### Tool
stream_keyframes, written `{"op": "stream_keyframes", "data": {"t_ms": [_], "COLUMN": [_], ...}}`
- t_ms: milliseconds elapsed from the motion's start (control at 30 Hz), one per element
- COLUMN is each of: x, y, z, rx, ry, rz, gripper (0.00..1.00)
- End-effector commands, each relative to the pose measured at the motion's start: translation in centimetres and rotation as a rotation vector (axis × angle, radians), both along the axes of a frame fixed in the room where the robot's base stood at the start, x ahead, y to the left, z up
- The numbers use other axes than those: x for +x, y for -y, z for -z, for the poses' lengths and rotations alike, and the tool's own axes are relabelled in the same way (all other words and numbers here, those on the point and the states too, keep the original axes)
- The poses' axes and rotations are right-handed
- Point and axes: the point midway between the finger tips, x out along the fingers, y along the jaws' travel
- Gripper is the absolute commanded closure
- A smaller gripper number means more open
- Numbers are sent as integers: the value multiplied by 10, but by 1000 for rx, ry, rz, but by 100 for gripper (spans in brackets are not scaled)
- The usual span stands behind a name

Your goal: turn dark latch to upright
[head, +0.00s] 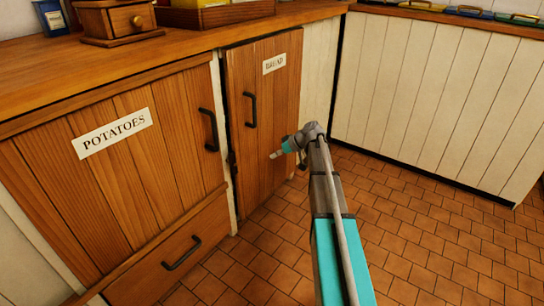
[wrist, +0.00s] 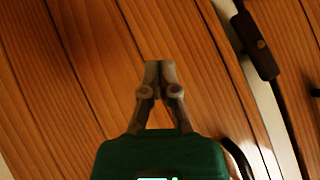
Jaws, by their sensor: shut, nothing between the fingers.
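The dark latch (wrist: 257,45) shows in the wrist view at the upper right, a dark bar with a round pin, beside the pale post between wooden panels. In the head view it seems to be the small dark piece (head: 232,160) at the left edge of the BREAD door (head: 275,130); its tilt is too small to read there. My gripper (wrist: 159,64) is shut and empty in front of wooden boards, to the left of the latch and apart from it in the wrist view. In the head view my gripper (head: 273,155) is in front of the lower BREAD door.
The POTATOES door (head: 130,150) and a drawer (head: 175,250) with dark handles stand to the left. A wooden counter (head: 200,35) runs above. A pale panelled cabinet (head: 430,90) stands at the right. The tiled floor (head: 430,240) is clear on the right.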

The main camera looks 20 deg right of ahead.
Motion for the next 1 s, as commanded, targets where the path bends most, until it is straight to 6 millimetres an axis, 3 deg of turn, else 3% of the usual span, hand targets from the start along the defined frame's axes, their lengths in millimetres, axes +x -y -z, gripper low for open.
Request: {"op": "stream_keyframes", "data": {"t_ms": [333, 533, 767, 1000], "x": [-4, -28, -89, -173], "y": [-5, -32, -88, -138], "z": [-2, -11, -30, -57], "rx": [-4, -36, -134, -303], "ry": [-12, -87, -266, -464], "rz": [0, 5, 42, 144], "gripper": [100, 100, 100, 100]}}
